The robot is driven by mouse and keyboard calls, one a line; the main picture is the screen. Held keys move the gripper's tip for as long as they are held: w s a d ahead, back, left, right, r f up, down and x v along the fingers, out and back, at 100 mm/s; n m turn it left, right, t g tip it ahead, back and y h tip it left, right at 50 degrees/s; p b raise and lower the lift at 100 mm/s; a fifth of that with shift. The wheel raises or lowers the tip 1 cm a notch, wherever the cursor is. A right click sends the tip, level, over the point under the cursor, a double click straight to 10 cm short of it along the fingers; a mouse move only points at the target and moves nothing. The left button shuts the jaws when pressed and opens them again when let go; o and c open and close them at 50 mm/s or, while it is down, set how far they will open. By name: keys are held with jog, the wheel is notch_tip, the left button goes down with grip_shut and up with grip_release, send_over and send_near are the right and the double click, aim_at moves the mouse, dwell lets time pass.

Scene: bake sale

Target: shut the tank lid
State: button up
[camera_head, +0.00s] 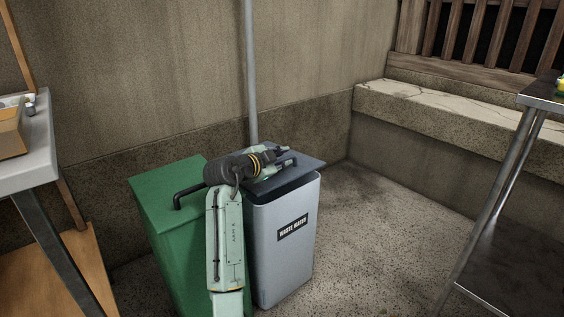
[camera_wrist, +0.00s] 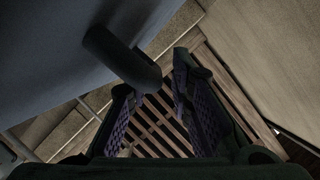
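The waste water tank (camera_head: 283,245) is a light grey bin with a label on its front. Its dark blue-grey lid (camera_head: 312,163) lies over the top, with a dark band along the front between lid and body; I cannot tell if it is fully down. My gripper (camera_head: 284,161) is low over the lid beside its dark bar handle, and my wrist hides part of the lid. In the wrist view the lid (camera_wrist: 50,55) fills the upper left, and its handle (camera_wrist: 122,60) crosses in front of the fingers. The fingers stand apart with nothing visible between them.
A green bin (camera_head: 165,187) with a black bar handle stands against the tank's left. A grey pipe (camera_head: 251,70) runs up the wall behind. A table (camera_head: 40,150) is at left, a metal table (camera_head: 545,95) at right. Floor right of the tank is clear.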

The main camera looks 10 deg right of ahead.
notch_tip(320, 180, up, 9)
dwell(0.3)
